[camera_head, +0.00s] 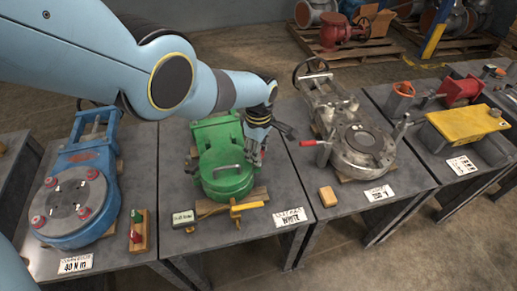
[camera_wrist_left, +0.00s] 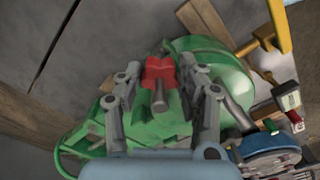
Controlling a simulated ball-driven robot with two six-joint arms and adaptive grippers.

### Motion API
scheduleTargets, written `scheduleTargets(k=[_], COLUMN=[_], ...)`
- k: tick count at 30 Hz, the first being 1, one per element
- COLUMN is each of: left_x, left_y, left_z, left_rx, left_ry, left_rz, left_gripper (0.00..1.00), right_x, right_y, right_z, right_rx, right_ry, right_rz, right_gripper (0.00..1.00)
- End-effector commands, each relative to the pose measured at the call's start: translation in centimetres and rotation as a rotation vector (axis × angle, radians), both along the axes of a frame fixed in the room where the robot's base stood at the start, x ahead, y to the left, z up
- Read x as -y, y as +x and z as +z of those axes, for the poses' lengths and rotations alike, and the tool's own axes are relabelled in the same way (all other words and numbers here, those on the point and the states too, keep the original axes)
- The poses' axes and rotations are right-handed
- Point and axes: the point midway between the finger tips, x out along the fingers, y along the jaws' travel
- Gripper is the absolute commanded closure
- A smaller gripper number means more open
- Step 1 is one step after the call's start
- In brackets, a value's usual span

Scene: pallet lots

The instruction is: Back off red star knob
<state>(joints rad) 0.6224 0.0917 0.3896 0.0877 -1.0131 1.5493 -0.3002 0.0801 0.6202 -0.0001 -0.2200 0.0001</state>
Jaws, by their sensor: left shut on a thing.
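The red star knob (camera_wrist_left: 158,70) sits on a grey threaded stem on the green valve (camera_wrist_left: 170,125) in the left wrist view. My left gripper (camera_wrist_left: 160,76) has its two fingers on either side of the knob and is shut on it. In the head view, my left gripper (camera_head: 257,150) reaches down at the right side of the green valve (camera_head: 226,160). The knob is hidden there behind the gripper. My right gripper does not show.
A blue valve (camera_head: 80,195) stands left on its table, and a grey metal valve (camera_head: 355,145) with a red-handled lever stands right. A yellow-handled tool (camera_head: 238,207) and a white label card (camera_head: 289,217) lie in front of the green valve.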

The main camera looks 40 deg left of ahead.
Motion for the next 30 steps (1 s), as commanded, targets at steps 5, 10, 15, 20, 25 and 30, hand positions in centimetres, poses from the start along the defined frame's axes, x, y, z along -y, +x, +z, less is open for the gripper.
scheduleTargets(k=[5, 10, 15, 20, 25, 30], left_x=[0.03, 0.04, 0.04, 0.03, 0.02, -0.04], left_y=[0.05, 0.06, 0.05, 0.03, 0.05, 0.19], left_z=[0.03, 0.03, 0.03, 0.02, 0.07, 0.72], left_rx=[0.001, 0.001, 0.001, 0.001, 0.001, 0.003], left_ry=[-0.001, -0.001, -0.001, 0.0, 0.0, 0.0], left_rz=[0.002, 0.001, 0.001, 0.001, 0.001, 0.001], left_gripper=[0.94, 0.94, 0.41, 0.38, 0.38, 0.38], right_x=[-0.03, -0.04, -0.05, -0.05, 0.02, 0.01], right_y=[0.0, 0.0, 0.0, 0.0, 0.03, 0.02], right_z=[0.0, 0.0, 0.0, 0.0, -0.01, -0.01], right_rx=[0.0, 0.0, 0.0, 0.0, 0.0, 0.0], right_ry=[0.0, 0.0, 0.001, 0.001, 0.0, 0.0], right_rz=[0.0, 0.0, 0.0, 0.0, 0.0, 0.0], right_gripper=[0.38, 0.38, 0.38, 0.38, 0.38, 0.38])
